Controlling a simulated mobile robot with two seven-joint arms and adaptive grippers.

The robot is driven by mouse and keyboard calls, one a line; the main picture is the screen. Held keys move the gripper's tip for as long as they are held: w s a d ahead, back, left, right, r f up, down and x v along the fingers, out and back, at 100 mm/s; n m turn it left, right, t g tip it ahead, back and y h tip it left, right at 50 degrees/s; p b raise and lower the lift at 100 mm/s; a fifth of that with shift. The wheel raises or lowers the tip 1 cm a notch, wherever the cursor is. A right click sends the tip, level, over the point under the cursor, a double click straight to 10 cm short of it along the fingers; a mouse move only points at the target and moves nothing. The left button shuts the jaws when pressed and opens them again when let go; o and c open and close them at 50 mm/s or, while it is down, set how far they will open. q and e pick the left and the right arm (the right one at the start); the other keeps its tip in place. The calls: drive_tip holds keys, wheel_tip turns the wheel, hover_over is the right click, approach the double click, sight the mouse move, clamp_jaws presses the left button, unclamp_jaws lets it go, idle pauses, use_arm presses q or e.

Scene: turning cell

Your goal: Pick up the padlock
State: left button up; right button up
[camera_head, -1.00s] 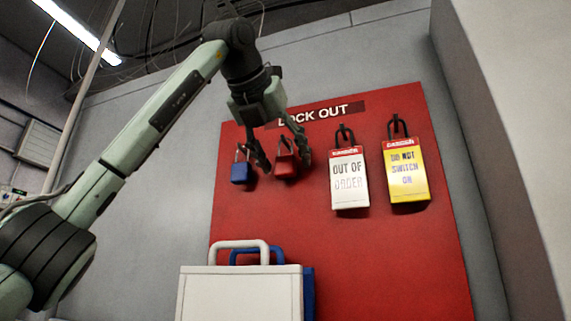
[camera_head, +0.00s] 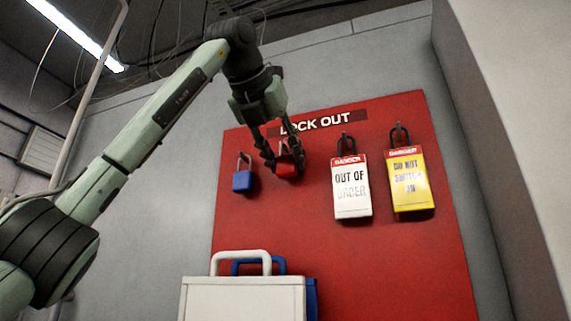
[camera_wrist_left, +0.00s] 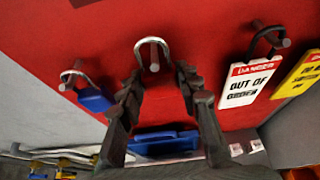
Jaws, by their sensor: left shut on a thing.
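A red padlock (camera_head: 287,170) hangs by its shackle on the red lock-out board (camera_head: 378,262), below the lettering. My left gripper (camera_head: 285,161) is shut on its body, with one finger on each side. In the left wrist view the padlock's metal shackle (camera_wrist_left: 142,44) still loops around a peg. Its red body (camera_wrist_left: 160,88) blends with the board between the fingertips (camera_wrist_left: 158,86). A blue padlock (camera_head: 243,180) hangs on its own peg just left of the gripper; it also shows in the left wrist view (camera_wrist_left: 95,99). My right gripper is in neither view.
A white "out of order" tag (camera_head: 351,187) and a yellow "do not switch on" tag (camera_head: 410,181) hang to the right. A white case with a handle (camera_head: 243,300) stands below, in front of a blue one (camera_head: 311,298). A grey pillar (camera_head: 520,130) stands at right.

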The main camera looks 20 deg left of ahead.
use_arm(q)
drive_tip(key=s+b, duration=0.3)
drive_tip(key=s, duration=1.4)
drive_tip(key=shift+s+a, duration=0.3)
drive_tip(key=shift+s, duration=0.05)
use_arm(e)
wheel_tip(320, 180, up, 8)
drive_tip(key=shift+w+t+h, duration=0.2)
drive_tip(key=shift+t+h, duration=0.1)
use_arm(q)
drive_tip(key=shift+f, duration=0.1)
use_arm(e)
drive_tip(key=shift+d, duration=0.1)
